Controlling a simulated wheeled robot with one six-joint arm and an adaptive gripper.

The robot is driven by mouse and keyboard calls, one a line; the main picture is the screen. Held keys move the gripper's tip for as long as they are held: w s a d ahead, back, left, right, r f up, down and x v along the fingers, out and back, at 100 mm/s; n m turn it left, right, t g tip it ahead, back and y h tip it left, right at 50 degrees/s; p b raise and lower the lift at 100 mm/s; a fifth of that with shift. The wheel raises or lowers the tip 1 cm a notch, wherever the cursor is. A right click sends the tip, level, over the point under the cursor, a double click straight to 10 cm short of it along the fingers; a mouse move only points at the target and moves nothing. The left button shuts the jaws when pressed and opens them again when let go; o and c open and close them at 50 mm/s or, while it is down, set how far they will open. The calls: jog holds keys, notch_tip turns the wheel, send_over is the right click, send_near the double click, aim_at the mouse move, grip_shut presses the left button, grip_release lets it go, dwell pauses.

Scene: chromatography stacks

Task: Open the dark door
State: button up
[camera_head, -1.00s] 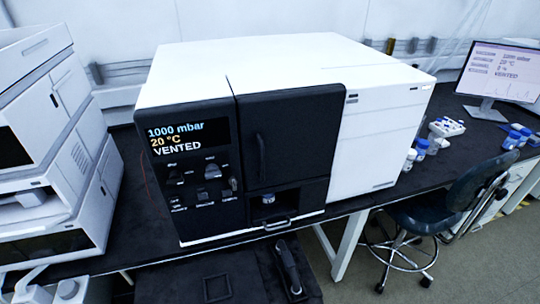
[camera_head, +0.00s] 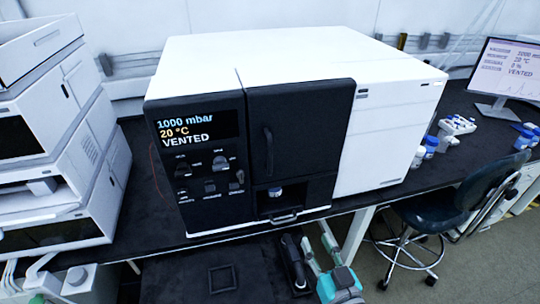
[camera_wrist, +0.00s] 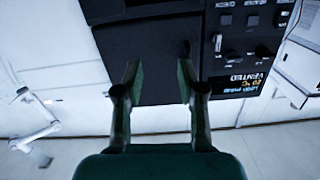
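The dark door (camera_head: 308,135) is on the front of the white instrument, right of its control panel. It looks shut. A vertical black handle (camera_head: 268,152) runs near its left edge. My gripper (camera_head: 315,242) is at the bottom of the head view, below and in front of the door, apart from it. In the wrist view the picture is upside down. There my gripper (camera_wrist: 158,72) is open and empty, its two fingers in front of the dark door (camera_wrist: 150,45). The handle (camera_wrist: 186,49) shows near the right finger's tip, with no visible contact.
The panel display (camera_head: 195,132) reads 1000 mbar, 20 °C, VENTED. White stacked modules (camera_head: 55,150) stand left. Blue-capped bottles (camera_head: 430,147) and a chair (camera_head: 465,195) are right.

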aim_at(271, 154)
jog(key=w+a+r+n+y, duration=0.2)
jog(key=w+a+r, duration=0.15)
jog(key=r, duration=0.25)
jog(key=w+a+r+n+y, duration=0.1)
jog(key=w+a+r+y, duration=0.2)
jog(key=r, duration=0.4)
jog(key=shift+h, duration=0.7)
jog(key=x, duration=1.2)
jog(key=shift+w+d+f, duration=0.15)
jog(key=shift+d+f, duration=0.25)
grip_shut()
